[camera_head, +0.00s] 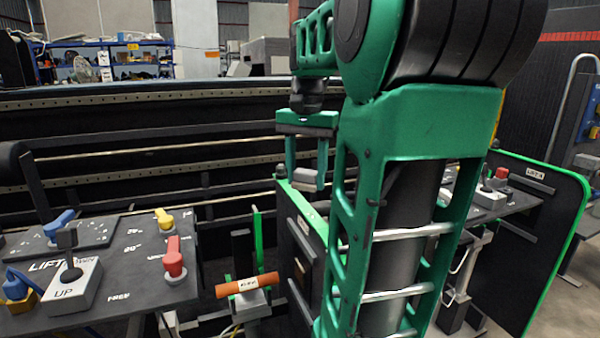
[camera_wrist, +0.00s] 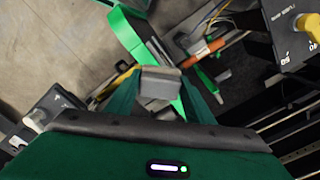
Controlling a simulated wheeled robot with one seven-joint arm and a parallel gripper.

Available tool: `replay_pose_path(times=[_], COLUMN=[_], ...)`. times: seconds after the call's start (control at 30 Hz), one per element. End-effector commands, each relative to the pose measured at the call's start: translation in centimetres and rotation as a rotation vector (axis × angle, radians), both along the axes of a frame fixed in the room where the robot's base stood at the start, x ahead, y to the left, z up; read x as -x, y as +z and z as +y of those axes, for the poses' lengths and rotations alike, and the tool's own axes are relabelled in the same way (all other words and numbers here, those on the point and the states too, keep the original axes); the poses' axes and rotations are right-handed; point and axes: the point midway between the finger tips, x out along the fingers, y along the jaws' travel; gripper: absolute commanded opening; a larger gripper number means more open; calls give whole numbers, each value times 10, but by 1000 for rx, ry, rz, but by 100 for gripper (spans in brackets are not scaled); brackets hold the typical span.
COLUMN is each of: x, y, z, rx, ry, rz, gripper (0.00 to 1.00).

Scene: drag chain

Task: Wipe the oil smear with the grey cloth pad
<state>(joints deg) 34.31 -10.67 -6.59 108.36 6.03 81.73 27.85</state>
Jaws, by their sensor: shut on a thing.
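My gripper (camera_head: 305,182) hangs at the centre of the head view, fingers pointing down. It is shut on the grey cloth pad (camera_head: 308,177), a small pale grey block between the green fingertips. The pad also shows in the wrist view (camera_wrist: 159,88) between the fingers. Below it in the head view is a narrow green-topped ledge (camera_head: 304,208) on a dark housing; the pad appears apart from it, though the exact gap is hard to judge. I cannot make out the oil smear in either view.
A dark control panel (camera_head: 120,262) with coloured knobs and a grey UP box (camera_head: 76,285) stands at left. An orange handle (camera_head: 247,285) sits low in the middle. Another panel (camera_head: 515,205) is at right. Dark rails run behind the gripper.

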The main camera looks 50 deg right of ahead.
Motion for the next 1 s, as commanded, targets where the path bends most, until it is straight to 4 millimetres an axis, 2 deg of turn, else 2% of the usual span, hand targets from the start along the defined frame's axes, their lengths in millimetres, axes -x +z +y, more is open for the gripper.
replay_pose_path(times=[0.27,0.87,0.97,1.0], x=[2,5,5,5], y=[-14,-68,-83,-78], z=[3,-1,-2,-6], rx=[-1,-2,-2,0], ry=[1,-8,-9,-8], rz=[1,1,3,0], gripper=[23,23,23,20])
